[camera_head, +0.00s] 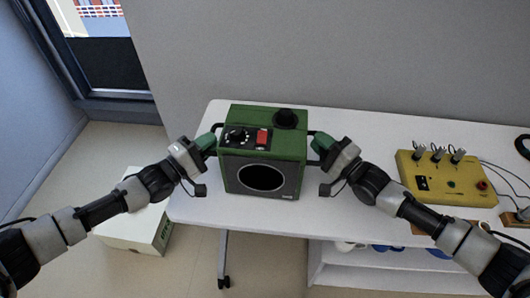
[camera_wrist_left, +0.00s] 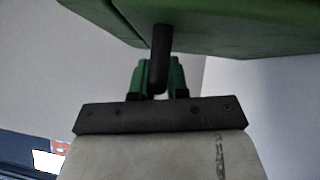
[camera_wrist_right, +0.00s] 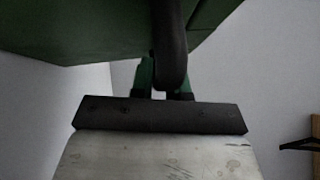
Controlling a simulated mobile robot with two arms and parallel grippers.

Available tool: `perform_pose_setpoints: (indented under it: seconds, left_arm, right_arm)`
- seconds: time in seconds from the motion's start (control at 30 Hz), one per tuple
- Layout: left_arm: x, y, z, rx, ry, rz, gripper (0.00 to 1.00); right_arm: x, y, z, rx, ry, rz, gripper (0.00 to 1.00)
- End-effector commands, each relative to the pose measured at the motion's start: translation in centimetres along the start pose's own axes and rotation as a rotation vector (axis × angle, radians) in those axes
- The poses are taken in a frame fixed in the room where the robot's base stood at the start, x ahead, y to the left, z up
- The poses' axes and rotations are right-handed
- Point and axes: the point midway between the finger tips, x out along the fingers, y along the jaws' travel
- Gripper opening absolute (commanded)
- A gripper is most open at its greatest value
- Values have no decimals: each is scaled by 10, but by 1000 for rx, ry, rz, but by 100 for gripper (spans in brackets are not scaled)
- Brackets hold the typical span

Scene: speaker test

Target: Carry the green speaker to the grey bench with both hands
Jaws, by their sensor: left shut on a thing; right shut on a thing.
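The green speaker (camera_head: 290,143) is a box with a dark round cone in front and a red switch and knobs on its sloped top. In the head view it shows over the left end of a white table; I cannot tell whether it touches the top. My left gripper (camera_head: 212,143) is shut on the black handle (camera_wrist_left: 159,60) on its left side. My right gripper (camera_head: 314,144) is shut on the handle (camera_wrist_right: 170,45) on its right side. The speaker's green underside fills the top of both wrist views. No bench clearly grey is in view.
The white table (camera_head: 350,130) runs along a grey wall. A yellow box (camera_head: 447,180) with switches and cables stands at the right. Below are a shelf (camera_head: 380,262) with blue and white items and a pale box (camera_head: 130,225) on the floor. A window is at the upper left.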

Motion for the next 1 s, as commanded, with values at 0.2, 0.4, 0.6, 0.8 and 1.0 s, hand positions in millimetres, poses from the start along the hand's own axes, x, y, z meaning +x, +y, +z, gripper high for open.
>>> perform_pose_setpoints:
  seconds: [0.2, 0.4, 0.6, 0.8, 1.0]
  left_arm:
    - [-1, -2, 0, -7, 2, -3, 0]
    - [0, 3, 0, -6, 1, 2, 0]
    - [2, 14, 2, -5, 1, 3, 0]
    - [4, 32, 4, -5, 1, 3, 0]
    - [6, 48, 6, -6, 1, 3, 0]
  right_arm:
    - [-1, 1, 0, -5, 0, 1, 0]
    - [1, -4, 0, -7, -1, -4, 0]
    - [2, -15, 1, -7, -1, -5, 0]
    - [5, -33, 3, -8, -1, -7, 0]
    - [7, -49, 5, -7, -1, -8, 0]
